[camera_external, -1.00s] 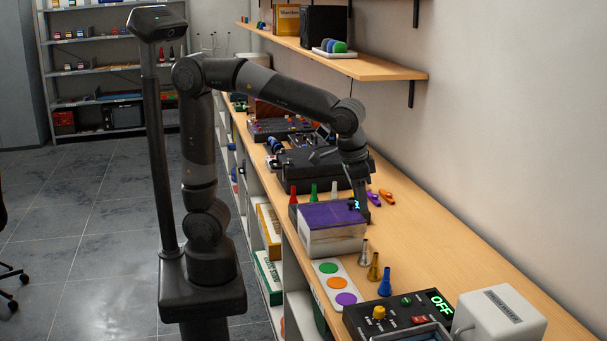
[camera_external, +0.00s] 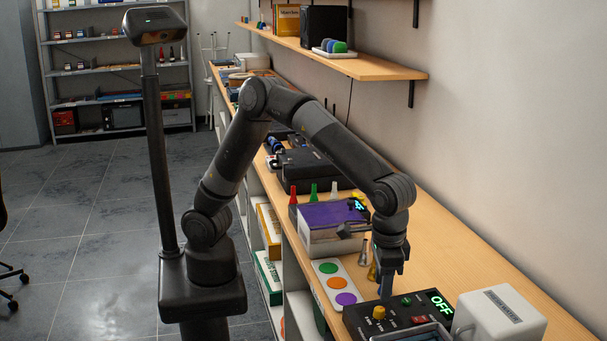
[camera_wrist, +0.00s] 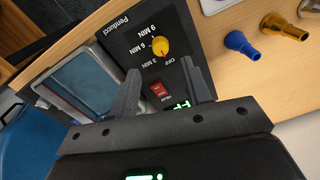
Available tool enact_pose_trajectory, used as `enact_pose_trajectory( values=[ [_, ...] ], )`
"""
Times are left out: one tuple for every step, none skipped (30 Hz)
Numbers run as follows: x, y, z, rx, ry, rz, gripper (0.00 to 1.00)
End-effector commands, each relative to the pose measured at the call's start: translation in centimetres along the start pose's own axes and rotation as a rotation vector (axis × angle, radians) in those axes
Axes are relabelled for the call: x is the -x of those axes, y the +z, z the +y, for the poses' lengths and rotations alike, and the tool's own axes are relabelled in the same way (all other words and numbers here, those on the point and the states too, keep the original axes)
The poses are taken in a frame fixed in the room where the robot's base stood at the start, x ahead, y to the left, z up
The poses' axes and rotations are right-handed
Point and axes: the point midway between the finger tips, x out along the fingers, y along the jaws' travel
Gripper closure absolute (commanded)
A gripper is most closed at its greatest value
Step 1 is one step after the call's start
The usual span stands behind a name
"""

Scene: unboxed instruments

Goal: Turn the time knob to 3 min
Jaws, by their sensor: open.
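The yellow time knob (camera_external: 379,312) is on the black control panel (camera_external: 352,317) of a device at the front of the bench. The panel's display (camera_external: 441,304) reads OFF in green. In the wrist view the knob (camera_wrist: 161,46) sits beside the labels OFF, 3 MIN, 6 MIN and 9 MIN. I cannot tell for sure which label it points to. My gripper (camera_wrist: 160,72) is open and empty, its fingers apart over the panel on the knob's near side in that view. In the external view my gripper (camera_external: 387,288) is just above the panel, close to the knob.
A red switch (camera_wrist: 158,90) is on the panel between my fingers in the wrist view. A white box (camera_external: 500,318) stands right of the panel. A purple-topped box (camera_external: 330,216) is behind.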

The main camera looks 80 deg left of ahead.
Motion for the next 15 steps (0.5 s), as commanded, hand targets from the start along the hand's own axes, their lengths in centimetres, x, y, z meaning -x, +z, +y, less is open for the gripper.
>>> enact_pose_trajectory(
  values=[
    [-1.2, 0.1, -0.1, -0.001, -0.002, -0.003, 0.56],
    [-1.7, 0.1, -0.1, -0.001, -0.002, -0.003, 0.56],
    [-2.5, 0.0, -0.1, 0.0, -0.001, -0.003, 0.56],
    [-3.0, 0.0, -0.1, 0.0, -0.002, -0.003, 0.56],
    [-3.5, 0.0, -0.1, 0.0, -0.002, -0.004, 0.56],
    [-4.2, 0.0, -0.1, 0.0, -0.001, -0.002, 0.56],
    [-4.6, 0.0, -0.1, 0.0, -0.001, -0.002, 0.56],
    [-4.9, 0.0, -0.1, 0.0, -0.001, -0.002, 0.56],
    [-5.4, 0.0, -0.1, 0.0, -0.001, -0.001, 0.56],
    [-5.7, 0.0, -0.1, 0.0, -0.001, -0.001, 0.56],
    [-5.9, 0.0, -0.1, 0.0, -0.001, -0.002, 0.56],
    [-6.2, 0.0, -0.1, 0.0, 0.0, -0.001, 0.56],
    [-6.3, 0.0, -0.1, 0.0, 0.0, -0.001, 0.56],
    [-6.4, 0.0, 0.0, 0.0, 0.001, 0.0, 0.56],
    [-6.5, 0.0, 0.0, 0.0, 0.001, 0.0, 0.56]
  ],
)
